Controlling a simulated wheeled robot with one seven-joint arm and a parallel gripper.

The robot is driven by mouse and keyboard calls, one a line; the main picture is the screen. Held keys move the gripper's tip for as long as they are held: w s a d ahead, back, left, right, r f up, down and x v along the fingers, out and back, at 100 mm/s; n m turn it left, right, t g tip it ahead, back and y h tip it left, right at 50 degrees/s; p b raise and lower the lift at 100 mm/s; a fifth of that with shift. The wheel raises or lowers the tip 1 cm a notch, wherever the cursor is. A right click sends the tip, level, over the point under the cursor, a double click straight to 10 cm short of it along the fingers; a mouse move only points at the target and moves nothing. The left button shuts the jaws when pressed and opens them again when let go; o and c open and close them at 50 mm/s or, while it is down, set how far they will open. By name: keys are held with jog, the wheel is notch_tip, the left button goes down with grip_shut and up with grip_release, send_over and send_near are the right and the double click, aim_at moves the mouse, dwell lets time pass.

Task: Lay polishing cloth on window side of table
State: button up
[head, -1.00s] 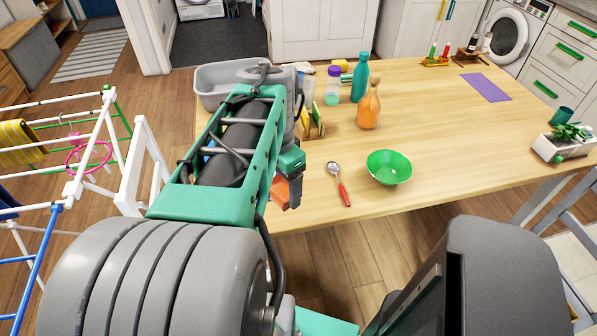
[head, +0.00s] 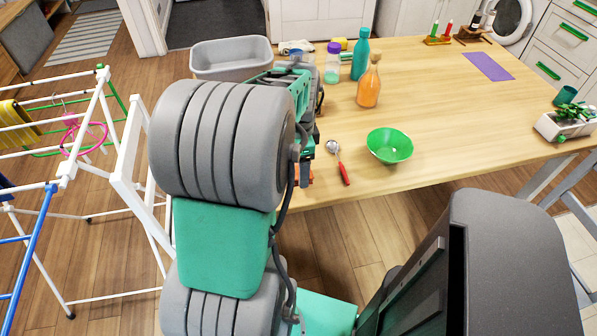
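A flat purple rectangle (head: 489,66) lies on the far right part of the wooden table (head: 440,110); I cannot tell if it is a cloth or a mat. A small crumpled white and blue thing (head: 297,46) lies at the table's far left edge and looks like cloth. I cannot tell which of them, if either, is the polishing cloth. My arm reaches over the table's left end, and its links hide that part. My gripper's fingers are hidden behind the arm, so whether they hold anything does not show. No window is in view.
A green bowl (head: 390,146), a red-handled spoon (head: 338,163), an orange bottle (head: 369,82) and a teal bottle (head: 360,54) stand or lie near my arm. A grey tub (head: 232,60) is at the far left. A planter (head: 566,125) is at right. The table's middle is clear. A drying rack (head: 125,185) stands left.

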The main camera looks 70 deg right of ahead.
jog(key=f, duration=0.4)
jog(key=shift+w+d, duration=0.25)
jog(key=shift+f, duration=0.2)
jog(key=o, duration=1.2)
